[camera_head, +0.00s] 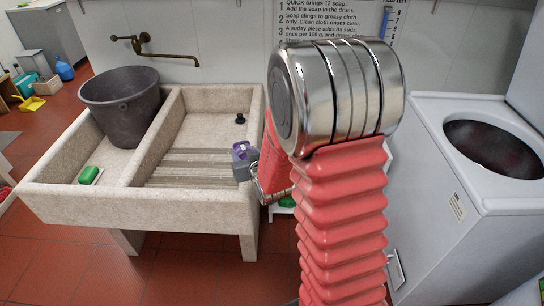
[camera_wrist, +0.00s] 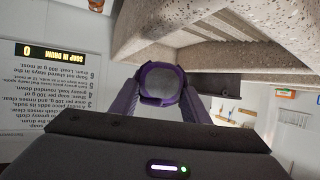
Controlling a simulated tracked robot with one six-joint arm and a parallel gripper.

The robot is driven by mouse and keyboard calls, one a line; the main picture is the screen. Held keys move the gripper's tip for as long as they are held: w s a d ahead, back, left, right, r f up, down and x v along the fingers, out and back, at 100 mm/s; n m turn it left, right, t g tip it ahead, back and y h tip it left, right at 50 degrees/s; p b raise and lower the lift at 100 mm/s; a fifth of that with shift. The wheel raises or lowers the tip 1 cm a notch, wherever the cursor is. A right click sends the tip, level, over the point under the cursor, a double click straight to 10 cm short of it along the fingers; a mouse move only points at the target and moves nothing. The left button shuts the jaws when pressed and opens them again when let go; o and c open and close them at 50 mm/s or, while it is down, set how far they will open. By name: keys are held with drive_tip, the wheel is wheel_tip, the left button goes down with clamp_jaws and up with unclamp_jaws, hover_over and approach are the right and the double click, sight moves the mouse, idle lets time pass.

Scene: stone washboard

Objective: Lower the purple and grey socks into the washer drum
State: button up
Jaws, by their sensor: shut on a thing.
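The purple and grey socks (camera_head: 242,160) are a small bundle in my gripper, at the right edge of the stone sink. In the wrist view the bundle (camera_wrist: 161,84) shows a purple rim around a grey middle, between the two fingers. My gripper (camera_wrist: 160,98) is shut on it. In the head view my arm hides most of the gripper. The washer (camera_head: 440,160) stands at the right with its round top opening uncovered. The drum (camera_head: 495,150) inside is dark with a reddish tint. The socks are well left of the washer, with my arm between them.
The stone sink (camera_head: 195,206) has a ribbed washboard, a dark bucket (camera_head: 122,105), a green soap bar (camera_head: 89,175) and a black plug (camera_head: 240,119). A brass tap (camera_head: 145,45) is on the wall. The wrist view shows a soap display (camera_wrist: 51,50) reading 0.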

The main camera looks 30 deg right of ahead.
drive_tip(key=a+r+n+y, duration=0.1)
drive_tip(key=a+r, duration=0.3)
drive_tip(key=a, duration=0.5)
drive_tip(key=shift+w+a+r, duration=0.2)
drive_tip(key=shift+a+r, duration=0.1)
drive_tip(key=shift+s, duration=0.1)
